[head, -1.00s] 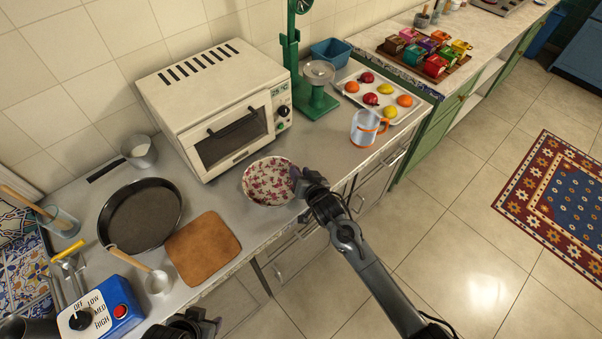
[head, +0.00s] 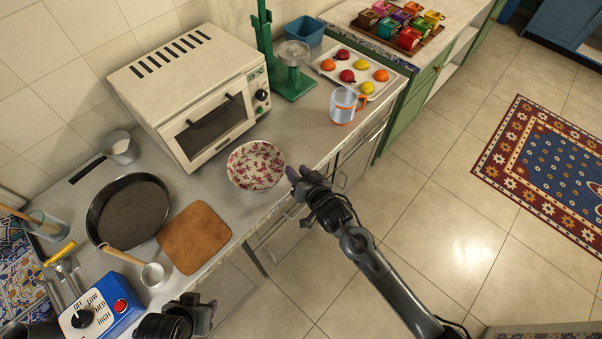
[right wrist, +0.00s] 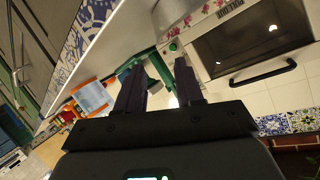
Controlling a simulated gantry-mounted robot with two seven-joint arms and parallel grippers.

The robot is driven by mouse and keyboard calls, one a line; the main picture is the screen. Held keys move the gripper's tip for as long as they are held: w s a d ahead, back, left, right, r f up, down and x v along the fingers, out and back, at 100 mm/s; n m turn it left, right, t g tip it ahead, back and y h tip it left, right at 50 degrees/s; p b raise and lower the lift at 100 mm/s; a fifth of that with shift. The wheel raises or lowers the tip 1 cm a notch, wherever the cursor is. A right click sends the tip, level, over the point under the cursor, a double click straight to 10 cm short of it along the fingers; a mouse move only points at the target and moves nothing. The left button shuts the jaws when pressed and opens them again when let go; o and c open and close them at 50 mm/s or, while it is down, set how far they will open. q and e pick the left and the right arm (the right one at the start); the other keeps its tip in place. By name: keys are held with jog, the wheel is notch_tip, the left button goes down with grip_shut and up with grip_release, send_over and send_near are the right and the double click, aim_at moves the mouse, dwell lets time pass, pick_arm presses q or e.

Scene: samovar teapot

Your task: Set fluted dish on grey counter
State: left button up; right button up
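The fluted dish (head: 256,165), white with a pink-red floral pattern, sits upright on the grey counter (head: 222,190) in front of the toaster oven. Part of it shows at the top of the right wrist view (right wrist: 178,22). My right gripper (head: 291,174) is just right of the dish, near the counter's front edge, with a small gap to the rim. In the right wrist view its two dark fingers (right wrist: 158,86) stand apart with nothing between them. My left gripper (head: 204,312) is at the bottom of the head view; its fingers are too unclear to judge.
The toaster oven (head: 190,85) stands behind the dish. A wooden board (head: 194,238) and dark pan (head: 128,212) lie left of it. An orange-handled mug (head: 343,105), green scale (head: 293,80) and fruit tray (head: 330,72) stand to the right.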

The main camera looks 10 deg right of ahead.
jog(key=s+d+g+h, duration=0.1)
jog(key=s+d+g, duration=0.2)
jog(key=s+d, duration=0.3)
jog(key=s+d+f+n+g+h, duration=0.1)
jog(key=s+d, duration=0.5)
jog(key=s, duration=0.9)
jog(key=s+d+f+n+g+h, duration=0.1)
jog(key=s+d+g, duration=0.4)
jog(key=s, duration=0.6)
jog(key=shift+d+f+h, duration=0.15)
jog(key=shift+d+h, duration=0.25)
jog(key=shift+h, duration=0.5)
notch_tip(320, 180, up, 29)
jog(key=p, duration=2.9)
